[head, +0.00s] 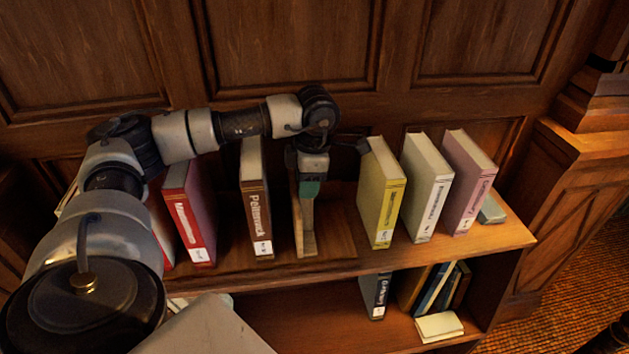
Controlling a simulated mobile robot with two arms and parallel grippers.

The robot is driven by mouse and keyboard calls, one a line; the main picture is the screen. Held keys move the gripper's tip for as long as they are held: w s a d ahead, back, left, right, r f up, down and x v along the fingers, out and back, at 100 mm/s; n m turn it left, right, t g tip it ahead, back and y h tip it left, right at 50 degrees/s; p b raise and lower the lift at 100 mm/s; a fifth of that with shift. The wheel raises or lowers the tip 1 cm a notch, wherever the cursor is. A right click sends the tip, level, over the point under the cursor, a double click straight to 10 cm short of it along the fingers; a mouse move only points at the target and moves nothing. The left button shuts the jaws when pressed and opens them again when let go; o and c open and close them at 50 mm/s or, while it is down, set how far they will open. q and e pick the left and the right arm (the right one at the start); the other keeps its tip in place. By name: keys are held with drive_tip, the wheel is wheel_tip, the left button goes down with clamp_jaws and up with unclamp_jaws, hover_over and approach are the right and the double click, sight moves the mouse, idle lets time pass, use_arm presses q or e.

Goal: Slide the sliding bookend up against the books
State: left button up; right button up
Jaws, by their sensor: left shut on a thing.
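The sliding bookend (305,230) is a narrow, light wooden upright on the top shelf. It stands between the brown book (257,205) on its left and the yellow book (380,195) on its right, apart from both. The gap to the yellow book is the wider one. My left gripper (309,188) comes down from above and is shut on the upper part of the bookend, hiding its top. A white book (427,190) and a pink book (466,185) stand right of the yellow one. My right gripper is out of view.
A red book (190,215) stands left of the brown one, partly behind my left arm. A small grey-green book (492,210) lies at the shelf's right end. The lower shelf (300,318) holds several more books. Wooden panelling rises close behind.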

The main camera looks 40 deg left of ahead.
use_arm(q)
drive_tip(key=shift+s+a+b, duration=0.35)
drive_tip(key=shift+s+a, duration=1)
drive_tip(key=shift+s, duration=0.3)
drive_tip(key=s+a+b, duration=0.1)
drive_tip(key=s+a, duration=0.3)
drive_tip(key=shift+s+b, duration=0.3)
drive_tip(key=shift+b, duration=0.1)
drive_tip(key=shift+s+a+b, duration=0.65)
drive_tip(key=shift+s+a, duration=0.3)
drive_tip(key=shift+s, duration=0.2)
drive_tip(key=shift+s+a+b, duration=0.65)
drive_tip(key=shift+s+a, duration=0.3)
drive_tip(key=shift+s, duration=0.15)
